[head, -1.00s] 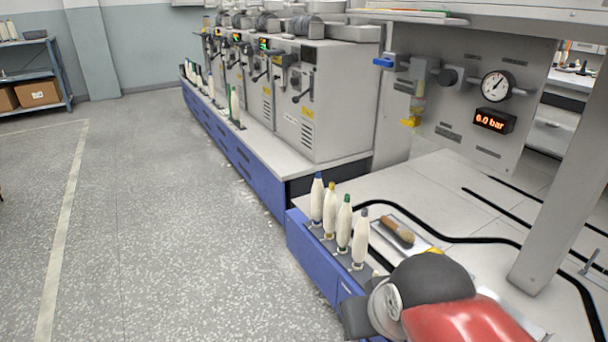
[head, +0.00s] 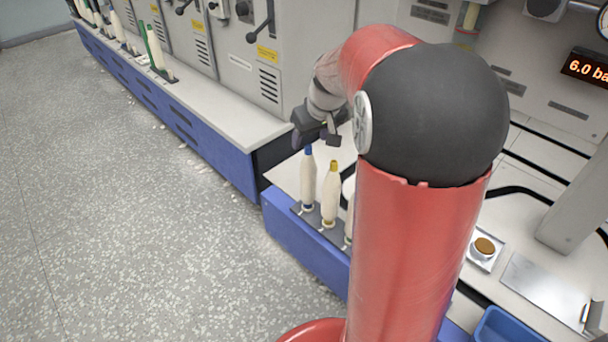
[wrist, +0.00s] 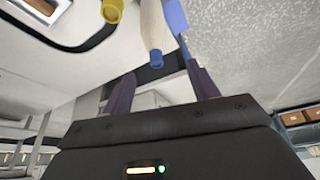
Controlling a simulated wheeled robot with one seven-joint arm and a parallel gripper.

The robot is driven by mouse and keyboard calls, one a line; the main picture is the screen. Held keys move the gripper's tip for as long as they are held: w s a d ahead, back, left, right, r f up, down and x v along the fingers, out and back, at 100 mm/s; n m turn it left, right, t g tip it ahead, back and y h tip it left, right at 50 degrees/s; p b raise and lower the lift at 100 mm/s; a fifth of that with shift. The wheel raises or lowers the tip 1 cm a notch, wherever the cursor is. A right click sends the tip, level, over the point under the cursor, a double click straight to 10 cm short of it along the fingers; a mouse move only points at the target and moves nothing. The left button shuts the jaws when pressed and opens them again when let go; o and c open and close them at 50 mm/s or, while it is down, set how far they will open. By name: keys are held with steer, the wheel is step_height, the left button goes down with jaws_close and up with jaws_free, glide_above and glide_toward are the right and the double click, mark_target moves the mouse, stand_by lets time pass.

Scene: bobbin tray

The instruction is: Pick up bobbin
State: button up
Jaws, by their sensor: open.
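A white bobbin with a blue tip (head: 308,182) stands upright at the far end of a row on a dark tray (head: 320,222). A yellow-tipped bobbin (head: 330,200) stands beside it. A third bobbin (head: 349,220) is mostly hidden behind my arm. My gripper (head: 318,138) is open and empty, just above and beyond the blue tip in the head view. In the wrist view, the blue-tipped bobbin (wrist: 152,28) points its tip toward the gap between my fingertips (wrist: 161,72). The yellow-tipped bobbin (wrist: 112,10) is to its left.
Grey machines (head: 262,60) stand on a long blue-fronted base (head: 205,140) behind the row. A small dish with a brown top (head: 485,247), a flat metal plate (head: 545,288) and a blue bin (head: 510,328) are at right.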

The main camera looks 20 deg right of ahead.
mark_target(307, 154)
steer(key=x, duration=0.5)
steer(key=b+x, duration=0.1)
steer(key=x, duration=0.2)
steer(key=shift+d+f, duration=0.3)
jaws_close()
